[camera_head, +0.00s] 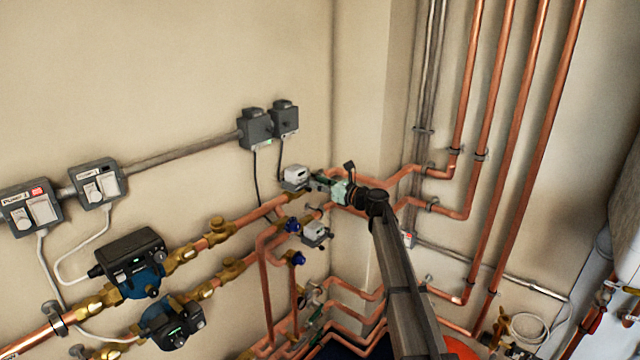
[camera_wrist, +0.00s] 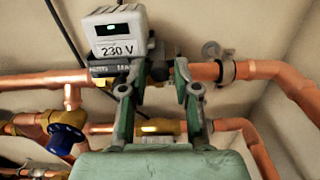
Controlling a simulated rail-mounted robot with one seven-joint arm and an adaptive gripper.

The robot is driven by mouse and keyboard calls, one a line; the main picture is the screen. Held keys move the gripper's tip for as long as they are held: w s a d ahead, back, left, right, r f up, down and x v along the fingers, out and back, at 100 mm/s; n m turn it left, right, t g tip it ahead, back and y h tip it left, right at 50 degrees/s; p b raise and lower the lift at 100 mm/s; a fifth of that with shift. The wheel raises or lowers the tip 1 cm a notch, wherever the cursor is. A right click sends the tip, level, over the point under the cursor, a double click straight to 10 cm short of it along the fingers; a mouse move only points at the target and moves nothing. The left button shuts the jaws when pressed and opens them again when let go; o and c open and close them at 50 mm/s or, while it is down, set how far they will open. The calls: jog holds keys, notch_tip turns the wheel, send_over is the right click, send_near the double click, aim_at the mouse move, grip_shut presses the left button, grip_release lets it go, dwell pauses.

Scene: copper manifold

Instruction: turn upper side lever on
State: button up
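A white-grey valve actuator box (camera_head: 296,175) sits on the upper copper pipe at the wall. In the wrist view the box (camera_wrist: 117,32) is marked "230 V" and has a dark part (camera_wrist: 156,48) at its right side; I cannot tell clearly whether that is the lever. My gripper (camera_head: 322,180) is just right of this box. In the wrist view my gripper (camera_wrist: 157,78) has its two green fingers apart, reaching toward the upper pipe below and right of the box. No held thing shows between the fingers. The lever's position is not clear.
A second grey actuator (camera_head: 315,234) is on the lower pipe. Blue valve knobs (camera_head: 292,224) stand close by; one shows in the wrist view (camera_wrist: 66,138). Copper pipes (camera_wrist: 245,70) run behind my fingers. Vertical pipes (camera_head: 505,120) stand to the right.

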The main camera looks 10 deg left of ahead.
grip_shut()
jog(key=shift+f+n+b, duration=0.1)
jog(key=shift+n+b, duration=0.2)
jog(key=shift+b, duration=0.25)
jog(key=shift+n+b, duration=7.7)
jog(key=shift+b, duration=2.55)
